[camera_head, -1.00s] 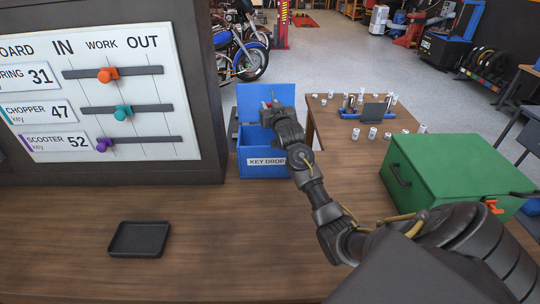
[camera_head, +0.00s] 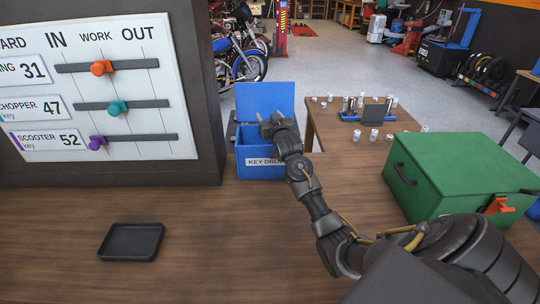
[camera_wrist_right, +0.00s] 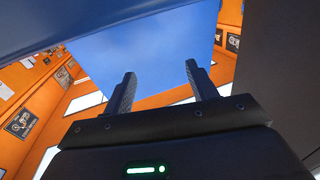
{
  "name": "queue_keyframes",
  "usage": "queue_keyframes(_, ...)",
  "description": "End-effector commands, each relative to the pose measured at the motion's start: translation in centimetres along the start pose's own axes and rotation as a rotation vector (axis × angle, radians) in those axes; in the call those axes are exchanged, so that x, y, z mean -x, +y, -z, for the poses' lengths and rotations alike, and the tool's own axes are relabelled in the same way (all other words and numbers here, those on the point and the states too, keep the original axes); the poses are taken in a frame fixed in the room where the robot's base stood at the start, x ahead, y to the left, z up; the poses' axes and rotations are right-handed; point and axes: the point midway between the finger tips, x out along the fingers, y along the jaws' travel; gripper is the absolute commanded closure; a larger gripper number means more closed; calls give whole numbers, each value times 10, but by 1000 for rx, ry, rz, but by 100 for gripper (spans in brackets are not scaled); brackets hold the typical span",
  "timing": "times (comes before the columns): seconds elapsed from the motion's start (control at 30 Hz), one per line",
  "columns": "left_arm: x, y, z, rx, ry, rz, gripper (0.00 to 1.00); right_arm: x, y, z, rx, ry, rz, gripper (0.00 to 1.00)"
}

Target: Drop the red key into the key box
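The blue key box (camera_head: 256,173), labelled "KEY DROP", stands at the back of the wooden counter with its lid (camera_head: 266,97) up. My right gripper (camera_head: 268,120) is at the box opening, in front of the raised lid. In the right wrist view, the two fingers (camera_wrist_right: 160,72) are apart with nothing between them, and a blue surface of the box (camera_wrist_right: 150,50) is behind them. The red key does not show in either view now. The inside of the box is hidden. My left gripper is not in view.
A black tray (camera_head: 131,242) lies on the counter at front left. A green case (camera_head: 452,172) stands at the right, near my right arm. A key board (camera_head: 95,85) with coloured sliders rises at left. The counter between tray and box is clear.

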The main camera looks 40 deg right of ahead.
Motion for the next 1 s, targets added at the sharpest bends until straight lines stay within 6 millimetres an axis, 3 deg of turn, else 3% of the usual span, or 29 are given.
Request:
queue_keyframes(0.33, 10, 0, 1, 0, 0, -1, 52, 10, 0, 2, 1, -1, 1, 43)
queue_keyframes(0.7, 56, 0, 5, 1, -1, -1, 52, 80, 0, 4, -1, -2, 0, 43)
queue_keyframes(1.0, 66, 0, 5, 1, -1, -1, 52, 107, 0, 1, 0, 0, 0, 43)
